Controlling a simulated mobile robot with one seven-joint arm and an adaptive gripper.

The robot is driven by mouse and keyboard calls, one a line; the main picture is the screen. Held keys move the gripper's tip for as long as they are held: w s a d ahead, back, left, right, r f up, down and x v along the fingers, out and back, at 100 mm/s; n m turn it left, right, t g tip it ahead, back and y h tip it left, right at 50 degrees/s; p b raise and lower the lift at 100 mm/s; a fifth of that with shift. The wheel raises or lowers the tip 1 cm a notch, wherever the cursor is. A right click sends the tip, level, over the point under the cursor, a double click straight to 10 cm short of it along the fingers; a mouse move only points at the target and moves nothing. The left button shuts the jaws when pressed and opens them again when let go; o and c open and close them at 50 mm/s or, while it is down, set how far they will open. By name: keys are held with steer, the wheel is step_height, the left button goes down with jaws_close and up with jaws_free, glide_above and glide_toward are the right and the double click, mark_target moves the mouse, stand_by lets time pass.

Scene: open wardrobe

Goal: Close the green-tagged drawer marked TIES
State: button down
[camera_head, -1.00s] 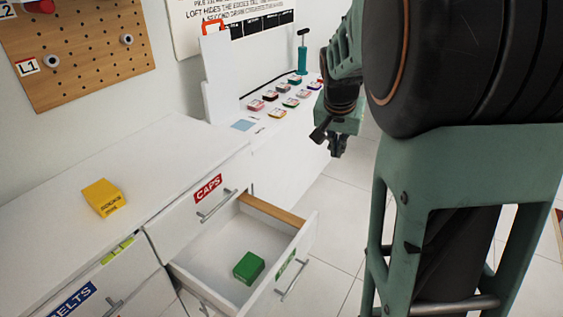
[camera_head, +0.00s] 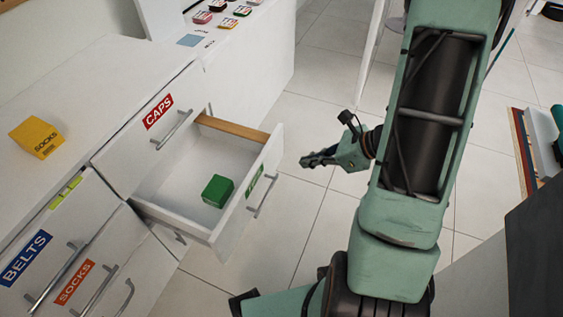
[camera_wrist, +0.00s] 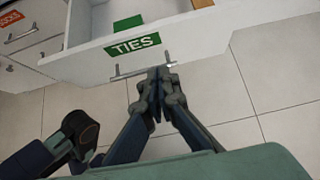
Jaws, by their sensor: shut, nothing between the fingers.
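The green-tagged TIES drawer (camera_head: 238,213) stands pulled out from the white cabinet, with a green box (camera_head: 217,190) inside it. In the wrist view the TIES tag (camera_wrist: 133,44) and the drawer's bar handle (camera_wrist: 142,70) face me. My gripper (camera_head: 305,161) is to the right of the drawer front in the head view, with a gap of floor between them. In the wrist view its fingertips (camera_wrist: 158,72) are together and overlap the handle's right part; that view does not settle whether they touch. It holds nothing.
The CAPS drawer (camera_head: 142,148) above is shut. BELTS (camera_head: 42,250) and SOCKS (camera_head: 90,272) fronts are at the lower left. A yellow SOCKS box (camera_head: 37,136) sits on the cabinet top. Tiled floor (camera_head: 302,115) is free in front of the drawer.

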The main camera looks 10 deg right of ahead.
mark_target(262, 165)
steer(key=b+x, duration=0.1)
steer(key=x, duration=0.3)
steer(key=r+b+x, duration=0.1)
steer(key=x, duration=0.3)
steer(key=a+b+x, duration=0.1)
steer(key=x, duration=0.3)
steer(key=shift+w+a+r+b, duration=0.1)
steer(key=shift+w+r+b, duration=0.1)
steer(key=shift+w+b, duration=0.15)
steer(key=shift+w+a, duration=0.4)
steer(key=w+a, duration=0.8)
steer(key=a, duration=0.3)
steer(key=w+a, duration=0.9)
steer(key=a, duration=0.3)
steer(key=shift+a+r, duration=0.3)
steer(key=shift+a, duration=0.1)
